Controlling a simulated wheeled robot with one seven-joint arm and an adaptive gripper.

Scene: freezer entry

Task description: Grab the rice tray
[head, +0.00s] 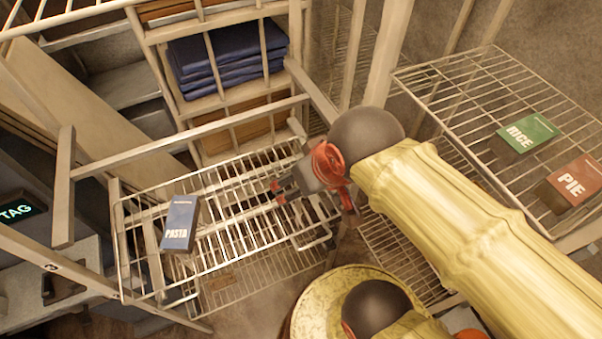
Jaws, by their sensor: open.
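The rice tray (528,134) is a green box with white "RICE" lettering. It lies flat on the wire shelf at the right of the head view, behind the brown-red pie box. My gripper (279,191) is open and empty. It is over the wire rack at the left centre, well to the left of the rice tray and pointing away from it. My arm runs from the lower right up to the gripper, passing in front of part of the right shelf. Nothing covers the label of the rice tray.
The pie box (572,181) sits close in front of the rice tray. A blue pasta box (180,224) lies on the left wire rack (240,236). Folded blue cloths (228,60) fill a slatted shelf at the back. The right wire shelf (450,85) has bare room left of the rice tray. Pale posts stand between the racks.

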